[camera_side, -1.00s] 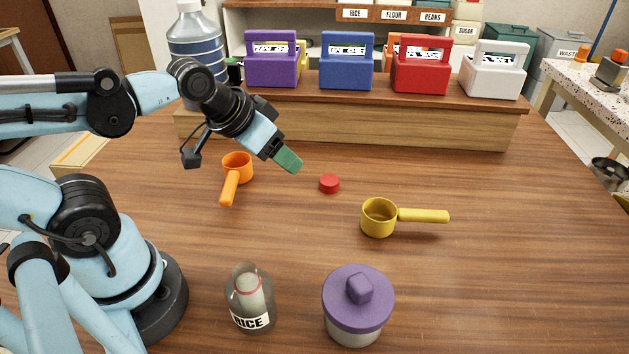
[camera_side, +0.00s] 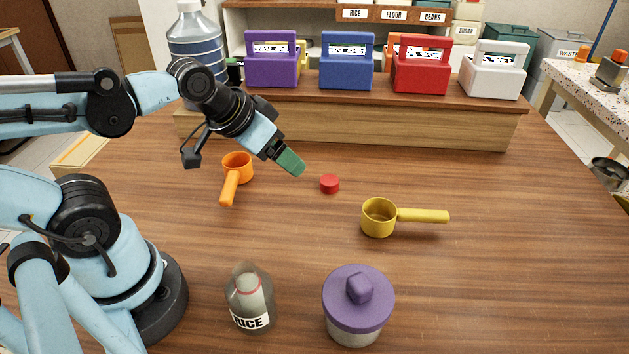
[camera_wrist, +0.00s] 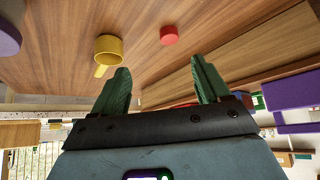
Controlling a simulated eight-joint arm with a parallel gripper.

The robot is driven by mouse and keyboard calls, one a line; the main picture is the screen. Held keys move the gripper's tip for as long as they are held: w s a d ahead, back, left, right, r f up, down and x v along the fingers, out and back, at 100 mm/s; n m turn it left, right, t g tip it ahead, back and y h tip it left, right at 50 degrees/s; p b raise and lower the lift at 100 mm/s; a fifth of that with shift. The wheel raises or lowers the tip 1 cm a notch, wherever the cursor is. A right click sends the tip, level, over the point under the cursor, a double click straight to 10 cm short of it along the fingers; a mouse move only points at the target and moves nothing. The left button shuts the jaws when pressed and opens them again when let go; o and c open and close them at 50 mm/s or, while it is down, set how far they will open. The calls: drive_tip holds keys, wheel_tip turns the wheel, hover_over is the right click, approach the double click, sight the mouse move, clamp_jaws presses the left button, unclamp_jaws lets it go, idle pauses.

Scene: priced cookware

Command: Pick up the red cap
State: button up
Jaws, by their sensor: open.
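The red cap (camera_side: 329,184) is a small round disc lying flat on the wooden table, near its middle. In the wrist view the red cap (camera_wrist: 169,35) lies beyond the fingertips, between their lines and a little right of centre. My gripper (camera_side: 291,162) is above the table, up and to the left of the cap, tilted down toward it. The wrist view shows my gripper (camera_wrist: 160,75) with its two green fingers spread apart and nothing between them. The cap is not touched.
A yellow scoop (camera_side: 379,218) lies right of the cap, and an orange scoop (camera_side: 236,167) lies left. A rice bottle (camera_side: 250,300) and a purple-lidded jar (camera_side: 358,307) stand in front. A wooden shelf (camera_side: 350,126) with several coloured bins closes the back.

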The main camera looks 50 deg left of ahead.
drive_tip(key=shift+w, duration=0.1)
drive_tip(key=m+g, duration=0.2)
drive_tip(key=g, duration=0.1)
approach(329, 180)
drive_tip(key=shift+h, duration=0.4)
drive_tip(key=shift+a+x, duration=0.2)
drive_tip(key=shift+x, duration=2)
drive_tip(key=shift+a+x, duration=0.2)
drive_tip(key=shift+x, duration=2)
drive_tip(key=shift+c, duration=0.4)
drive_tip(key=c, duration=1.1)
drive_tip(key=shift+o, duration=0.2)
drive_tip(key=shift+r, duration=0.1)
